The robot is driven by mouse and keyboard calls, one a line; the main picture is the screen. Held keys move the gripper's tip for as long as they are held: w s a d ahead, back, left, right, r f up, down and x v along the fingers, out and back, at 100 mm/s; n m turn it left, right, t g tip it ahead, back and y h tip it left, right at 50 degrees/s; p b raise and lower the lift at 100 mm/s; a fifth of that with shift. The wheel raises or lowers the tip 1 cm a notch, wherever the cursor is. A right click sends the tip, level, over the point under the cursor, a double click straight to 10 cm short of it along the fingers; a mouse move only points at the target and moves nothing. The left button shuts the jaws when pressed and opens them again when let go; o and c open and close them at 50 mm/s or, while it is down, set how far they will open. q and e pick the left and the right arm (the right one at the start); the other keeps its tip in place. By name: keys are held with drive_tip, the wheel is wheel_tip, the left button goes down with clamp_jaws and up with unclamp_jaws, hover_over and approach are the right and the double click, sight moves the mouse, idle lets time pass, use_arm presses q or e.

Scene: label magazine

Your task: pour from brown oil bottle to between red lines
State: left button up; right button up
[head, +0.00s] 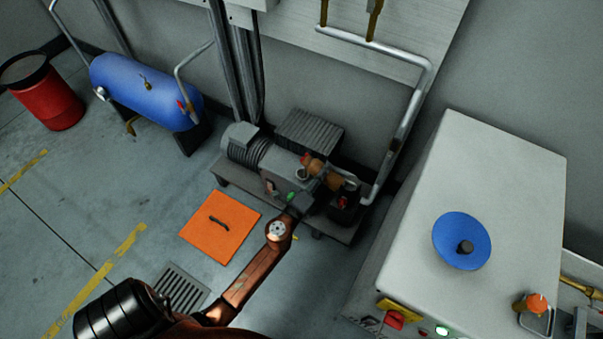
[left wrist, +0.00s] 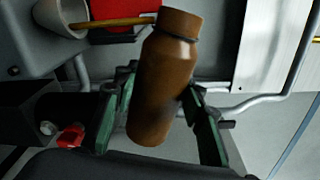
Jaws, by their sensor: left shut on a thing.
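My left gripper (head: 313,189) is shut on the brown oil bottle (head: 325,176), which is tilted over the grey pump unit (head: 262,147). In the left wrist view the bottle (left wrist: 164,82) stands between the green fingers of the gripper (left wrist: 160,95). A thin brown streak (left wrist: 112,22), which looks like oil, runs from near the bottle's mouth to a pale funnel-like opening (left wrist: 58,17). A pale filler opening (head: 301,173) shows beside the bottle in the head view. I cannot make out the red lines or an oil level. My right gripper is not in view.
A grey cabinet (head: 480,190) with a blue dish (head: 461,241) stands at the right. A silver pipe (head: 405,115) rises close behind the pump. An orange mat (head: 220,227) lies on the floor. A blue tank (head: 146,92) and a red drum (head: 48,97) stand at the left.

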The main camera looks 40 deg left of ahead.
use_arm(q)
drive_tip(key=shift+r+n, duration=0.2)
drive_tip(key=shift+n, duration=0.1)
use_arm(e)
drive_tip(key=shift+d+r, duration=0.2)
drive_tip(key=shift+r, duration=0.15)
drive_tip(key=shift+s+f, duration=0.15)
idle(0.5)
